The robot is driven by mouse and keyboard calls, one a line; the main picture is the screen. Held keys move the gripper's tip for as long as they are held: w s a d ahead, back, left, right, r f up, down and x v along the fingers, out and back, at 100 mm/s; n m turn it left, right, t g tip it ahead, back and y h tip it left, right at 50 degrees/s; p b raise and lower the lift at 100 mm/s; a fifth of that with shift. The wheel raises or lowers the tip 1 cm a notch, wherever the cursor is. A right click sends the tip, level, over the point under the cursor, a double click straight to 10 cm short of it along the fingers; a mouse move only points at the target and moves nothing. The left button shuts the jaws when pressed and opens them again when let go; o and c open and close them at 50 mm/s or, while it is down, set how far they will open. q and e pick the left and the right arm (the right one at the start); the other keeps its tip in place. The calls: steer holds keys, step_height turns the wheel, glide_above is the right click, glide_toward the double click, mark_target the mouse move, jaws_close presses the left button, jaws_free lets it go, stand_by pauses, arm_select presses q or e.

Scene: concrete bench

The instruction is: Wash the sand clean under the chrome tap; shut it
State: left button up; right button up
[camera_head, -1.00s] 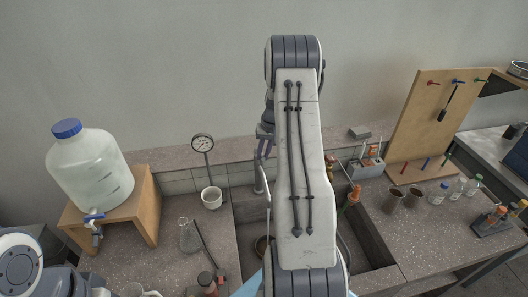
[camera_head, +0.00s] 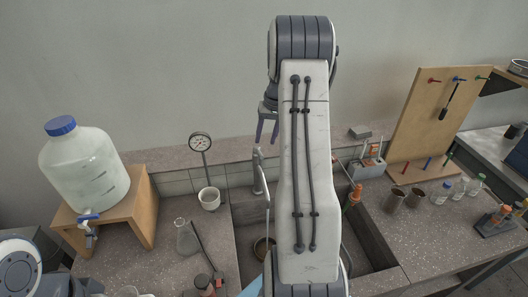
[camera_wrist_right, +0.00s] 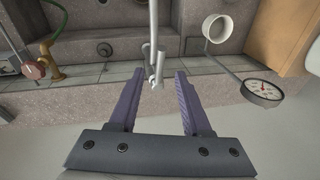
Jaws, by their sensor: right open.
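The chrome tap (camera_head: 258,172) stands at the back edge of the sink (camera_head: 246,213), its spout reaching forward. It also shows in the right wrist view (camera_wrist_right: 154,55), in line with the gap between my fingers. My right gripper (camera_head: 266,142) is open and empty, just above the tap's top in the head view; its fingers also show in the wrist view (camera_wrist_right: 160,73). A round brown-rimmed dish (camera_head: 263,246) is in the sink below the spout, partly hidden by my right arm. I cannot make out sand or running water. My left gripper is out of view.
A white cup (camera_head: 209,199) and a dial gauge (camera_head: 201,143) stand left of the sink. A flask (camera_head: 187,238) is nearer. A large bottle (camera_head: 85,165) sits on a wooden stand.

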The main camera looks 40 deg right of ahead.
steer(key=shift+s+d+r, duration=0.1)
steer(key=shift+s+r, duration=0.05)
steer(key=shift+r, duration=0.7)
steer(key=shift+s+d+r, duration=0.1)
steer(key=shift+s+r, duration=0.05)
steer(key=shift+r, duration=0.65)
steer(key=shift+a, duration=0.1)
stand_by(2.5)
